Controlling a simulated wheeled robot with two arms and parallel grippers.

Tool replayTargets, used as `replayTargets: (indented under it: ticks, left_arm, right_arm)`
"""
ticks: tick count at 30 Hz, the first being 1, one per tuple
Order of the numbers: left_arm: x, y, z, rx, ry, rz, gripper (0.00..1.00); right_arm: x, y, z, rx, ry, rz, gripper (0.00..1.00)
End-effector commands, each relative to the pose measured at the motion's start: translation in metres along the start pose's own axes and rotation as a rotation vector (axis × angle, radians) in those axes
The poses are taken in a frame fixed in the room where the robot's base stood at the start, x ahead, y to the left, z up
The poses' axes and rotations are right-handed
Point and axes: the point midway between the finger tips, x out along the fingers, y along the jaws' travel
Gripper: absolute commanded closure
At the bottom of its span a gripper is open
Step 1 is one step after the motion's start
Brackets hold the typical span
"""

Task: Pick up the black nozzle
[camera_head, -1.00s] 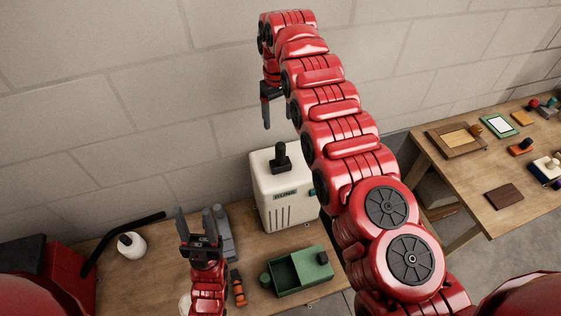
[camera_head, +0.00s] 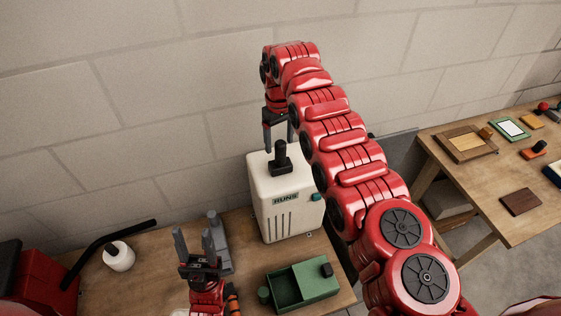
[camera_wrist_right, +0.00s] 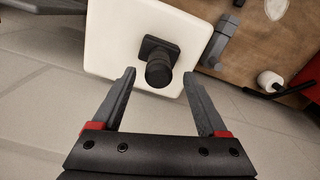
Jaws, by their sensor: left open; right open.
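The black nozzle (camera_head: 280,160) stands upright on top of the white heater (camera_head: 285,210). My right gripper (camera_head: 279,138) is open above the heater, fingers pointing down, close to the nozzle's upper end. In the right wrist view, the nozzle (camera_wrist_right: 159,68) shows end-on with its square base on the white top. It appears between the tips of the open right gripper (camera_wrist_right: 160,76); no contact shows. My left gripper (camera_head: 195,228) is open and empty over the wooden table, left of the heater, fingers pointing up in the picture.
A green open box (camera_head: 303,285) sits on the table (camera_head: 240,258) in front of the heater. A grey part (camera_head: 220,250) lies behind my left gripper. A white round item (camera_head: 118,256) and a black bar (camera_head: 105,245) are at left. A second table (camera_head: 480,200) stands at right.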

Motion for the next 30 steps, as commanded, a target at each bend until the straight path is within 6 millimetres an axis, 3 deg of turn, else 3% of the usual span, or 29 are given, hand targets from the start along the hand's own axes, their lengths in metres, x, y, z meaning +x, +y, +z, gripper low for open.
replayTargets:
  ticks: [1, 6, 10, 17, 30]
  left_arm:
    - [0.01, -0.001, -0.002, 0.0, 0.0, 0.0, 0.5]
    - [0.023, -0.001, -0.004, 0.0, 0.0, 0.0, 0.5]
    - [0.025, -0.001, -0.004, 0.0, 0.001, 0.0, 0.5]
    - [0.024, -0.001, -0.004, 0.0, 0.0, 0.0, 0.5]
    - [0.024, -0.001, -0.004, 0.0, 0.0, 0.0, 0.5]
  right_arm:
    - [0.003, 0.0, 0.001, -0.001, -0.004, -0.002, 0.24]
    - [0.022, 0.001, 0.003, 0.0, -0.006, 0.0, 0.24]
    - [0.034, 0.002, 0.003, 0.0, -0.005, 0.001, 0.24]
    - [0.036, 0.002, 0.003, 0.0, -0.003, 0.002, 0.24]
    - [0.036, 0.002, 0.002, 0.0, -0.002, 0.002, 1.0]
